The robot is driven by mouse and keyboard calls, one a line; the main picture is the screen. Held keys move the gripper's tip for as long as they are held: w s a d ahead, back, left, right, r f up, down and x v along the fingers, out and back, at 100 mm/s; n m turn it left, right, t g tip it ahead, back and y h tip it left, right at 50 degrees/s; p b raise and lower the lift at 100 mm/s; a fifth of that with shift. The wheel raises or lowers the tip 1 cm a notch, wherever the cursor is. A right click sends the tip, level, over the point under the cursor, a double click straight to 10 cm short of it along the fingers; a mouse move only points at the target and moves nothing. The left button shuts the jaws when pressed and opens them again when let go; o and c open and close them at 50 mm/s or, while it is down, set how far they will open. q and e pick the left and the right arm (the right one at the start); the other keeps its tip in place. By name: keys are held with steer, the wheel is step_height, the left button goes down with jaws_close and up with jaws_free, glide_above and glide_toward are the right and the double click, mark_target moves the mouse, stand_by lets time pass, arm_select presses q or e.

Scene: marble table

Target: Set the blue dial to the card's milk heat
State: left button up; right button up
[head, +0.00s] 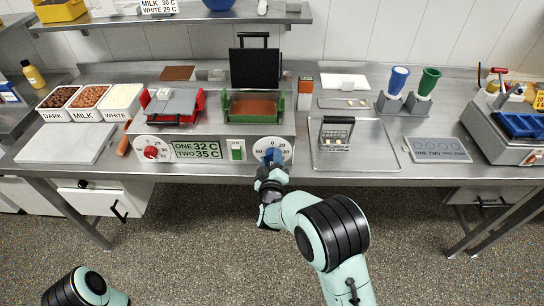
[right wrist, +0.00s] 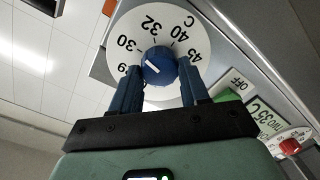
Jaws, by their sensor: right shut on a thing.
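The blue dial (head: 272,155) is at the right end of the front panel on the double warmer. It shows close in the right wrist view as a blue knob (right wrist: 158,66) on a white numbered disc (right wrist: 150,22). My right gripper (right wrist: 160,85) is shut on the knob, one finger on each side. A white mark on the knob's face lies left of its middle; I cannot tell exactly which number it meets. The card (head: 159,6) on the shelf reads MILK 30 C and WHITE 29 C; its top is cut off. My left gripper is out of view.
The panel display (head: 197,149) reads ONE 32 C and TWO 35 C. A red dial (head: 151,152) is at its left end, and a green OFF switch (head: 236,150) sits beside the blue dial. A metal tray (head: 365,155) lies to the right.

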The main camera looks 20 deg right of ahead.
steer(key=shift+n+p, duration=0.45)
steer(key=shift+n, duration=0.55)
steer(key=o, duration=1.1)
steer(key=shift+c, duration=0.2)
steer(key=f+b+v, duration=0.1)
steer(key=v, duration=1.2)
steer(key=shift+s+a+r, duration=0.2)
steer(key=shift+a+r, duration=0.05)
steer(key=shift+r, duration=0.2)
